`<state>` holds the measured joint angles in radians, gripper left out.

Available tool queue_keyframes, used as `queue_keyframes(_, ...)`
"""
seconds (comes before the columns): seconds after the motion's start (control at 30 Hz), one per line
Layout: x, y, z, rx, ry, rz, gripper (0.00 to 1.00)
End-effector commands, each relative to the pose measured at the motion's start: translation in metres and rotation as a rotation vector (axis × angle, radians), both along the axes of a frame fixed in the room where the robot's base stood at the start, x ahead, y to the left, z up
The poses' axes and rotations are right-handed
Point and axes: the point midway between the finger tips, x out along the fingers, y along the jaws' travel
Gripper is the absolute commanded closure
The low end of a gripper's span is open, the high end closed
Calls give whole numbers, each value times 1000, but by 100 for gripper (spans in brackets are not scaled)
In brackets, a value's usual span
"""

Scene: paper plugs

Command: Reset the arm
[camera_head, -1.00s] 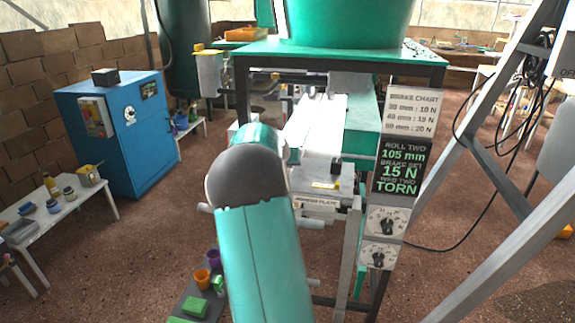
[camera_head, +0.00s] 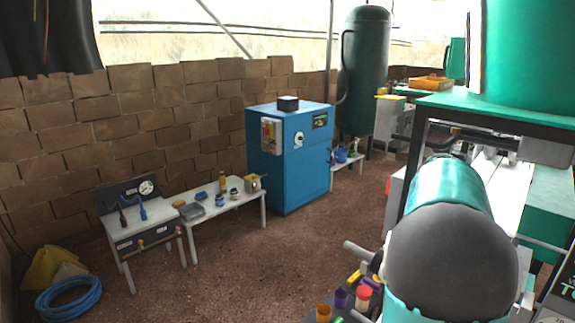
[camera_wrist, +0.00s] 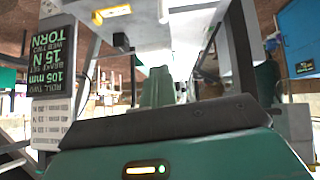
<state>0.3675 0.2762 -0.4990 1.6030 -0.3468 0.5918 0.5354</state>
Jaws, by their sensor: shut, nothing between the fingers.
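My arm fills the lower right of the head view as a teal link with a grey rounded joint; its far end is hidden there. In the wrist view the green and black hand body spans the bottom. My gripper (camera_wrist: 158,87) shows beyond it as two green fingers close together, shut and empty. The green-topped machine (camera_head: 455,105) stands behind my arm at the right of the head view. Its brake sign (camera_wrist: 50,60) shows upside down at the left of the wrist view.
A blue cabinet (camera_head: 290,160) and a dark green tank (camera_head: 365,70) stand at the back. A white table (camera_head: 215,212) with small items is along the brick wall. A blue hose coil (camera_head: 68,298) lies at lower left. Open floor (camera_head: 260,265) lies between. Coloured cups (camera_head: 341,297) sit beside my arm.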

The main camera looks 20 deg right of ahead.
Motion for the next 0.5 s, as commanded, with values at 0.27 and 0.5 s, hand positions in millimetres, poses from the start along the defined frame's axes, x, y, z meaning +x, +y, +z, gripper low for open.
queue_keyframes(0.27, 8, 58, 5, 67, -13, 97, 100)
queue_keyframes(0.5, 4, 206, 8, 199, -5, 369, 100)
